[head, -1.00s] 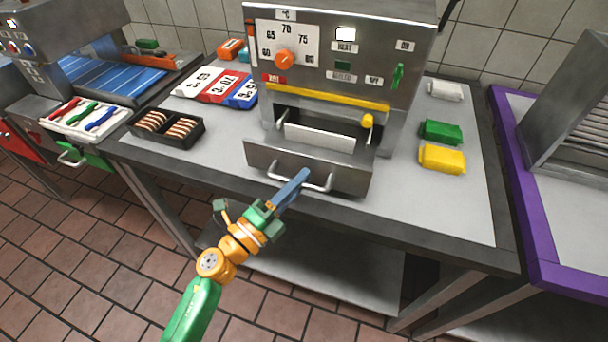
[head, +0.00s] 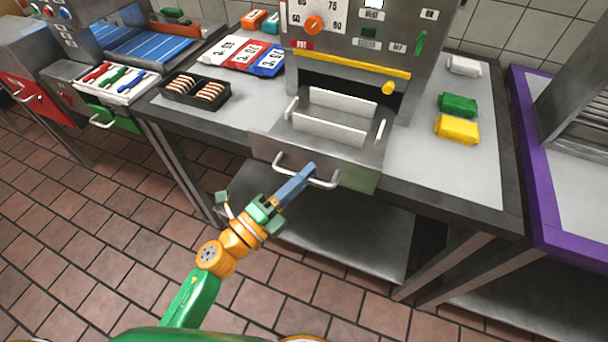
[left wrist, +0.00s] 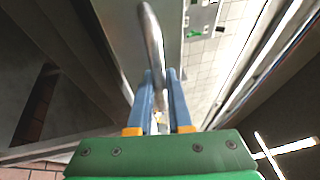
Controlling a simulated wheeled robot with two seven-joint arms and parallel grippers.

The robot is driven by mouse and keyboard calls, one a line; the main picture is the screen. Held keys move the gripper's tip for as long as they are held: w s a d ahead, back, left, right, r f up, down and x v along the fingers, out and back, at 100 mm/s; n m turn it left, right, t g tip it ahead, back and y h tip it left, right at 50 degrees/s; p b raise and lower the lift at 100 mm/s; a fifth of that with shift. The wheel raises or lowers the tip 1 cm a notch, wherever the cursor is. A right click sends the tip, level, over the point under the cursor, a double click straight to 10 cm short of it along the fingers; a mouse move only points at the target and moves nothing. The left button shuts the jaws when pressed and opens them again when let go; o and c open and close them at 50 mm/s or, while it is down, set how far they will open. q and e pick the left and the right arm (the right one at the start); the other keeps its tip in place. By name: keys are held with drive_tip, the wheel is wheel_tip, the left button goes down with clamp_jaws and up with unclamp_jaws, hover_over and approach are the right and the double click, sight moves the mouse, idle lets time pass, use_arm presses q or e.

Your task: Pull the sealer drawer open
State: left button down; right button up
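The sealer (head: 352,52) is a steel machine with a temperature dial and a yellow bar, on the grey table. Its drawer (head: 262,148) is slid out toward me, and two pale upright plates (head: 330,128) show inside. The drawer's bar handle (head: 322,184) is on its front. My left gripper (head: 305,175) is at the handle. In the left wrist view the blue fingers (left wrist: 159,98) of the left gripper stand on either side of the handle bar (left wrist: 152,50) and look closed around it. My right gripper is not in view.
A black tray (head: 167,94) of sliced bread and red, white and blue numbered packs (head: 243,54) lie left of the sealer. White, green (head: 458,104) and yellow (head: 457,129) blocks lie to its right. The floor in front is clear.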

use_arm(q)
drive_tip(key=c, duration=0.8)
unclamp_jaws()
drive_tip(key=shift+c, duration=0.2)
drive_tip(key=b+v, duration=0.2)
drive_tip(key=v, duration=0.5)
